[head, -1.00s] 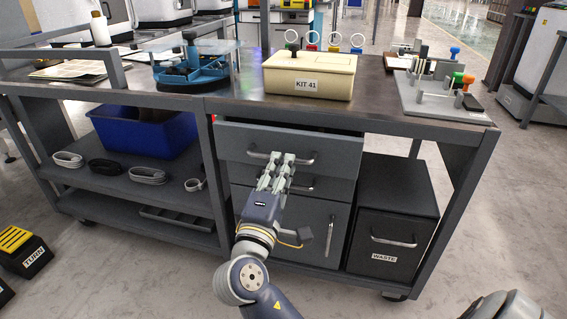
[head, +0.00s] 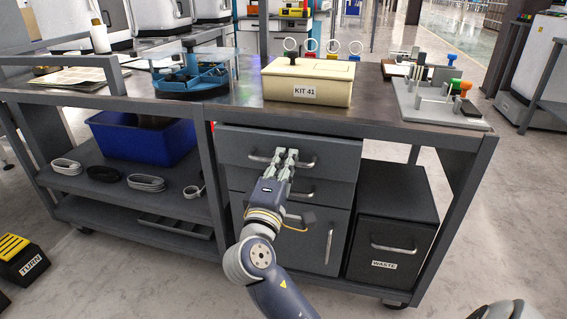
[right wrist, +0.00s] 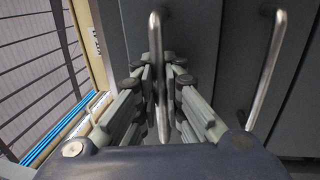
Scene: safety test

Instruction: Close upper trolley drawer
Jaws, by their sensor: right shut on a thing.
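The upper drawer (head: 232,146) of the grey trolley has a dark grey front and a metal bar handle (head: 308,162). My right gripper (head: 285,154) is shut on the middle of this handle. In the right wrist view the handle (right wrist: 159,85) runs between the fingers (right wrist: 158,75). My left gripper is not in view.
A second drawer handle (head: 304,193) sits just below, also visible in the right wrist view (right wrist: 268,68). A cupboard door and the WASTE bin (head: 392,222) are nearby. The KIT 41 box (head: 308,94) stands on the trolley top (head: 380,118).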

